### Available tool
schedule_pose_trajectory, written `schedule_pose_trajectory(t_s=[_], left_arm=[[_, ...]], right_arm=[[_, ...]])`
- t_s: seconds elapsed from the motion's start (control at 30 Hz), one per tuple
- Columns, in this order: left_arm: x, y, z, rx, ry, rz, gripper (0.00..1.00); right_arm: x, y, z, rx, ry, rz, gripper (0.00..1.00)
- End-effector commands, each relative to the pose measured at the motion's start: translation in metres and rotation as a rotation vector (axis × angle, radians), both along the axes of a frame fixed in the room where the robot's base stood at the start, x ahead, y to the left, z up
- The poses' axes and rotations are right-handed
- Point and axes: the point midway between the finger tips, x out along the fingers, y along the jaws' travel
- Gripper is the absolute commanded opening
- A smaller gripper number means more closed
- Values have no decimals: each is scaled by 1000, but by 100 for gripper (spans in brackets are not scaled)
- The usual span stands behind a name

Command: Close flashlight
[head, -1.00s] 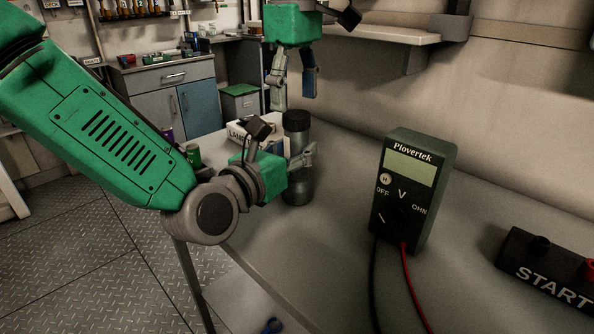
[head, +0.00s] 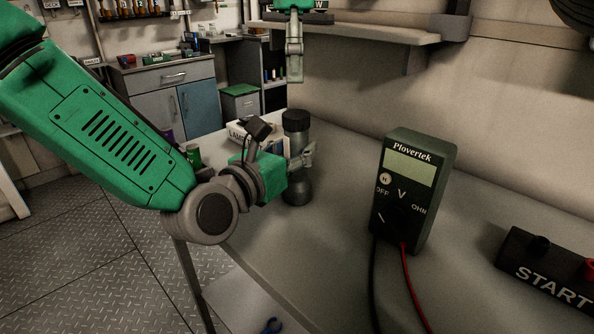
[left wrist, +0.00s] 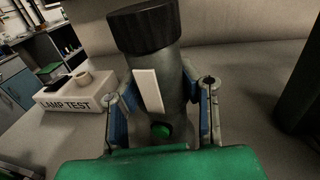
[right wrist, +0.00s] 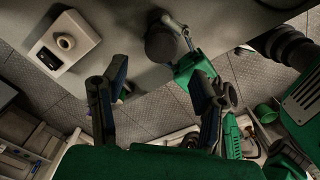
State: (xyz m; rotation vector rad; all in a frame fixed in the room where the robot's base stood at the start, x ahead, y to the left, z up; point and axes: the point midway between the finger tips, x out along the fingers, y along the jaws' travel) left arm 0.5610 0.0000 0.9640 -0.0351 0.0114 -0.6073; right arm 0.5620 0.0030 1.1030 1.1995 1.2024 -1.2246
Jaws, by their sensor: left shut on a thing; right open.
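The flashlight (head: 297,137) stands upright on the bench, a grey cylinder with a black ribbed cap (head: 295,118) on top. My left gripper (head: 301,160) is shut around its body from the side. The left wrist view shows both fingers flanking the grey body (left wrist: 172,70), with a white strip and a green button on it, below the black cap (left wrist: 145,28). My right gripper (head: 294,80) hangs above the cap, pointing down, apart from it. In the right wrist view its open fingers (right wrist: 152,95) are empty, and the round cap top (right wrist: 162,43) lies beyond them. Whether the cap is fully seated is unclear.
A Plovertek meter (head: 413,190) with black and red leads stands to the right. A START box (head: 550,270) is at the far right. A LAMP TEST box (left wrist: 75,97) sits beside the flashlight. A wall shelf (head: 365,32) is behind. The bench between flashlight and meter is clear.

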Motion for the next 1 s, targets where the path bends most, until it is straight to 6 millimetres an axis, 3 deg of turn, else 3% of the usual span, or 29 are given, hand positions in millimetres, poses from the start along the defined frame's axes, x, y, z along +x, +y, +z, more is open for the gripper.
schedule_pose_trajectory(t_s=[0.4, 0.8, 1.0], left_arm=[[0, 1, -2, 3, 4, 2, 0], [0, 1, -2, 2, 3, 2, 0], [0, 1, -2, 2, 3, 2, 0]], right_arm=[[0, 0, -5, -1, 2, 6, 54], [-2, -1, -61, 0, 2, 7, 54], [-1, -1, -78, 0, 1, 5, 54]])
